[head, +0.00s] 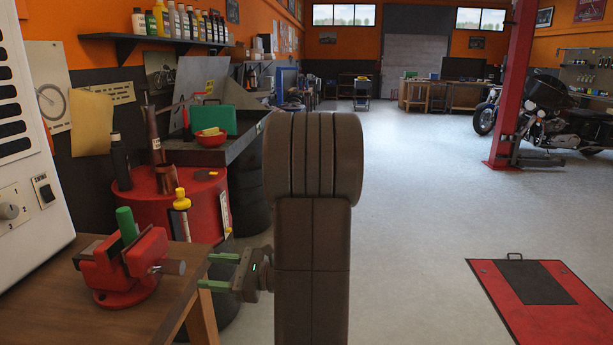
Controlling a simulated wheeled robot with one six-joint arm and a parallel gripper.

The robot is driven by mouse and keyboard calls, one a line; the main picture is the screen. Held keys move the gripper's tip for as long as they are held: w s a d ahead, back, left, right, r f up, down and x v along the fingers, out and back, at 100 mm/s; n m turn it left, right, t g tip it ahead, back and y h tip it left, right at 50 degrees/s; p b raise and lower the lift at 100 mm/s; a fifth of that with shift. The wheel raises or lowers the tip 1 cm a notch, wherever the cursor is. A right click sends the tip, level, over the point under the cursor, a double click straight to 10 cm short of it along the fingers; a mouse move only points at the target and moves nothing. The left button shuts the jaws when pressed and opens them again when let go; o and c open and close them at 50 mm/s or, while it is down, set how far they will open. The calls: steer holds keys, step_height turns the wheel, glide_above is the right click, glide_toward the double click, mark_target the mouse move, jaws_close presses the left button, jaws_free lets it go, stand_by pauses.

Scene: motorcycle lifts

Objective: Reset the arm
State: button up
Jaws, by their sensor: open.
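My arm stands upright in the middle of the head view and hides part of the floor and the area behind it. My gripper (217,271) shows to the left of the arm, pointing left. Its two green fingers are apart with nothing between them. It is close to the right edge of the wooden bench (180,300), to the right of the red vise (120,270). A green piece (126,224) stands in the vise.
A red drum (185,205) with bottles on it stands behind the bench. A red bowl (210,138) and green case (222,119) sit on a dark counter. A red lift platform (530,300), red post (514,80) and motorcycle (565,120) are right. Open floor lies between.

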mark_target(183, 268)
steer(key=a, duration=0.7)
steer(key=shift+w+a+p, duration=0.25)
steer(key=shift+p, duration=0.05)
steer(key=shift+d, duration=0.1)
